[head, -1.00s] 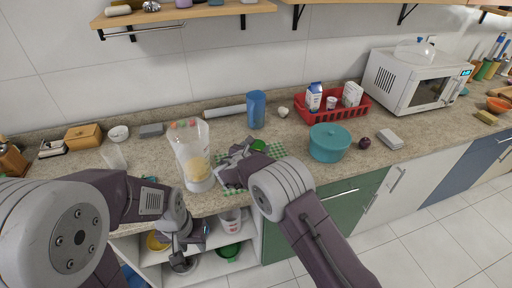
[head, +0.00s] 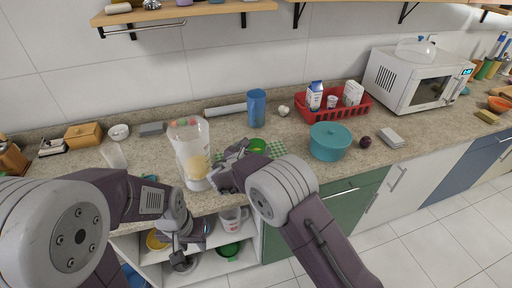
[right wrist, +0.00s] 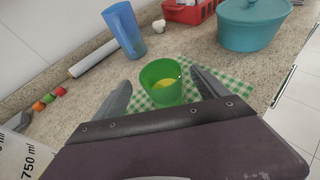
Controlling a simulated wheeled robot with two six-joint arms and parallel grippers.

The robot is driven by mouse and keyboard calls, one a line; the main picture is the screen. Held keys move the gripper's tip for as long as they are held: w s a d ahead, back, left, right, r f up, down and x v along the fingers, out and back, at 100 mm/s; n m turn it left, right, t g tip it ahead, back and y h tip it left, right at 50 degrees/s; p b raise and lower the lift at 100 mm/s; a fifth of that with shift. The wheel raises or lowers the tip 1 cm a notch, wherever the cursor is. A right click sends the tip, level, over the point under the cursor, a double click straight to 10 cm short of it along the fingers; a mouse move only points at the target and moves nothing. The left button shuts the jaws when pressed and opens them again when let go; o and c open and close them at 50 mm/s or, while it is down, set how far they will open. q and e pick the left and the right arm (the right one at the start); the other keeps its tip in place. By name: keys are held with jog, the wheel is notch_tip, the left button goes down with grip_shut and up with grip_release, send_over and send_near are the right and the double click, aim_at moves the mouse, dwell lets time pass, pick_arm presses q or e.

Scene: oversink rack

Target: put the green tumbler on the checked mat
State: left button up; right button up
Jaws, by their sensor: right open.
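The green tumbler (right wrist: 160,92) stands upright on the green-and-white checked mat (right wrist: 222,92) in the right wrist view. Something yellow shows inside it. In the head view the tumbler (head: 257,145) is partly hidden by my right gripper (head: 236,160), and so is the mat (head: 275,149). In the right wrist view the fingers of my right gripper (right wrist: 160,92) are apart, one on each side of the tumbler; whether they touch it I cannot tell. My left gripper (head: 180,252) hangs low before the open shelves; its fingers are not clear.
A clear measuring jug (head: 189,145) stands close left of my right gripper. A teal pot (head: 330,146) stands right of the mat. Behind are a blue pitcher (head: 257,108), a white roll (head: 224,111) and a red basket (head: 318,117).

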jog(key=v, duration=0.8)
jog(key=shift+s+b, duration=0.2)
jog(key=shift+b, duration=0.1)
jog(key=s+d+f+m+g, duration=0.45)
jog(key=s+d+m, duration=0.2)
jog(key=d, duration=0.35)
jog(key=s+d+f+m+g, duration=0.3)
jog(key=s+d+m+g, duration=0.2)
jog(key=d+m, duration=0.4)
jog(key=s+d+f+m+g+y, duration=0.2)
jog(key=s+d+m+y, duration=0.1)
jog(key=s+m, duration=1)
jog(key=m+y, duration=0.1)
jog(key=m, duration=0.2)
jog(key=shift+f+m, duration=0.25)
jog(key=shift+m, duration=0.1)
